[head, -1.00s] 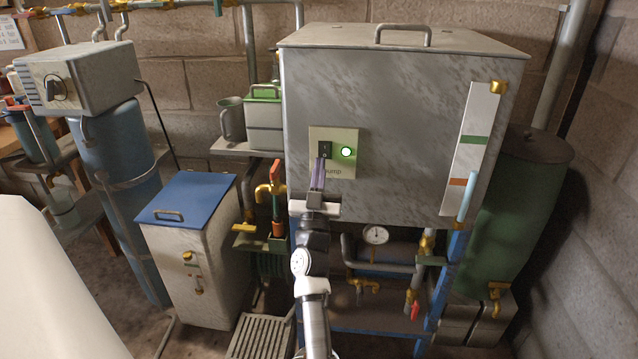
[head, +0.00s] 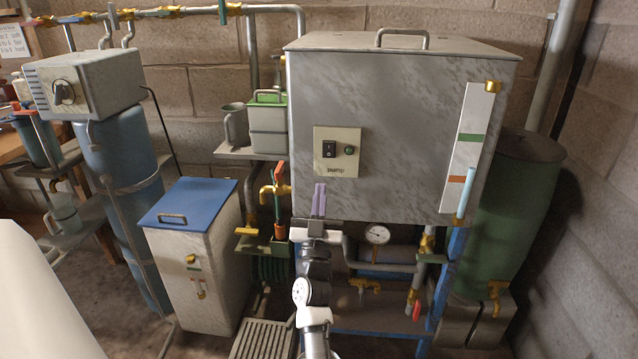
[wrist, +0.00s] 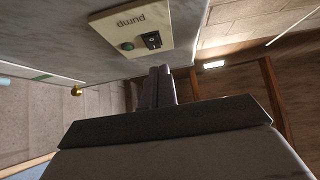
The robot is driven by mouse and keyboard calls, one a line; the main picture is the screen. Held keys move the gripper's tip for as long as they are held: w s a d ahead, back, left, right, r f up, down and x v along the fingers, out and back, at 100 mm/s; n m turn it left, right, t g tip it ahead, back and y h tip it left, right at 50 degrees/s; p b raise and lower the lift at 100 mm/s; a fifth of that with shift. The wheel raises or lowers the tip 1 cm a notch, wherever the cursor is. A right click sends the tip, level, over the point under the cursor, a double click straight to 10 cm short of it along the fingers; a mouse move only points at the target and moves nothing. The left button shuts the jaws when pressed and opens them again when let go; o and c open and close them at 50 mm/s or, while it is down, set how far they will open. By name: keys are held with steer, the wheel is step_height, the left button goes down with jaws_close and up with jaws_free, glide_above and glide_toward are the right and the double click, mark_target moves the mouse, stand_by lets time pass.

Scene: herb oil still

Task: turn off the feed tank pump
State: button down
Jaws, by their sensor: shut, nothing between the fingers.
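The feed tank (head: 400,110) is a large grey metal box with a lidded top and a level strip on its right side. A cream pump plate (head: 337,165) on its front carries a black rocker switch (head: 329,149) and a round green lamp (head: 349,150), which is dark. The plate also shows in the wrist view (wrist: 143,24), with the switch (wrist: 151,40) and the unlit lamp (wrist: 126,46). My gripper (head: 319,187) is shut and empty, just below the plate and apart from the switch. Its fingertips also show in the wrist view (wrist: 160,70).
A red-handled valve (head: 280,180) stands left of my gripper. A pressure gauge (head: 377,234) and pipes sit below the tank. A white cabinet with a blue lid (head: 190,203) is at left, and a green barrel (head: 515,220) at right.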

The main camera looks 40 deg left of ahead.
steer(key=b+v, duration=0.1)
steer(key=v, duration=0.5)
steer(key=shift+w+f, duration=0.4)
steer(key=shift+a, duration=0.2)
